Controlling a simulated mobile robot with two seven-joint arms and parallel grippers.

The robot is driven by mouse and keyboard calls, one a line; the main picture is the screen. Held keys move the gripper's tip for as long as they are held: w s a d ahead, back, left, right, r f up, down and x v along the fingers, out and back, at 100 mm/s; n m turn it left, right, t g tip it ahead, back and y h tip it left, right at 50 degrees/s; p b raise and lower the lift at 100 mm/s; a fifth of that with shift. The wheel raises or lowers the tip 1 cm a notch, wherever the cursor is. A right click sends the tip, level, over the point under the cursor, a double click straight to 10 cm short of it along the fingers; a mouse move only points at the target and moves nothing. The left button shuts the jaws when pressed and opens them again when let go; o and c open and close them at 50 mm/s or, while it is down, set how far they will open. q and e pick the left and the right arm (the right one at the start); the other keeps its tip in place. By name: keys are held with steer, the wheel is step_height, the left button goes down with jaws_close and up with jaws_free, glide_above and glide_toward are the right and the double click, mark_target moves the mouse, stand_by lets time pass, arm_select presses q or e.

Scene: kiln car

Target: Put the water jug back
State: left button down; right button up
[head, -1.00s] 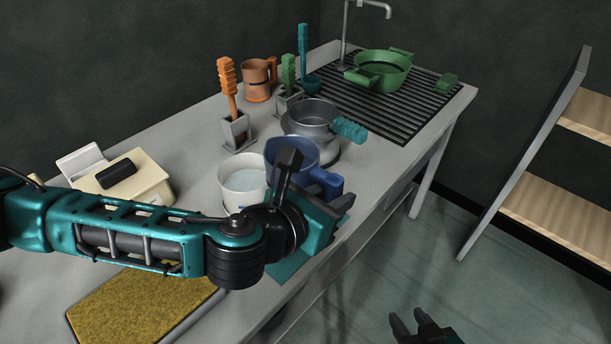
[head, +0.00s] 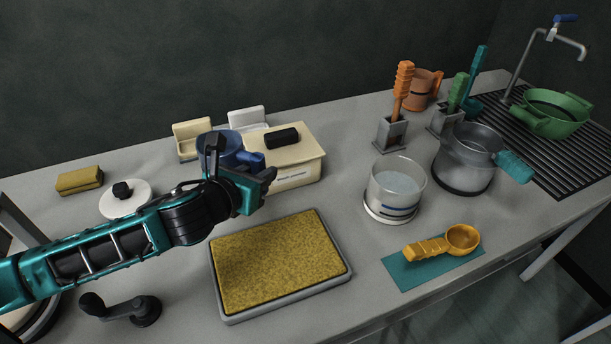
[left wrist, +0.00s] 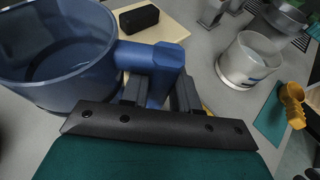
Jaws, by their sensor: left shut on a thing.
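The blue jug (head: 214,147) is in the grasp of my left gripper (head: 256,180), left of the middle in the head view. In the left wrist view the jug (left wrist: 50,48) is upright, and the left fingers (left wrist: 160,92) are shut on its blocky handle. The jug appears to be raised above the counter, in front of the cream box; the arm partly hides it. I cannot tell how much water is in it. My right gripper is not in view.
A cream box (head: 291,176) with a black block on its lid stands behind. A gold pad in a grey tray (head: 283,315) lies in front. A clear pot (head: 396,185), a grey pot (head: 466,165) and an orange scoop (head: 428,248) on a teal mat (head: 405,275) are to the right.

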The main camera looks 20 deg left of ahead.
arm_select(q)
steer(key=a, duration=0.3)
steer(key=w+a+f, duration=0.1)
steer(key=a, duration=0.6)
steer(key=shift+w+a+f, duration=0.15)
steer(key=shift+a, duration=0.15)
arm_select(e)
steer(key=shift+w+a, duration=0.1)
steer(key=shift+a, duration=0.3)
arm_select(q)
steer(key=shift+f+b, duration=2)
steer(key=shift+f, duration=0.9)
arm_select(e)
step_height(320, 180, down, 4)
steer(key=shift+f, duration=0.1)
arm_select(q)
steer(key=shift+p, duration=0.3)
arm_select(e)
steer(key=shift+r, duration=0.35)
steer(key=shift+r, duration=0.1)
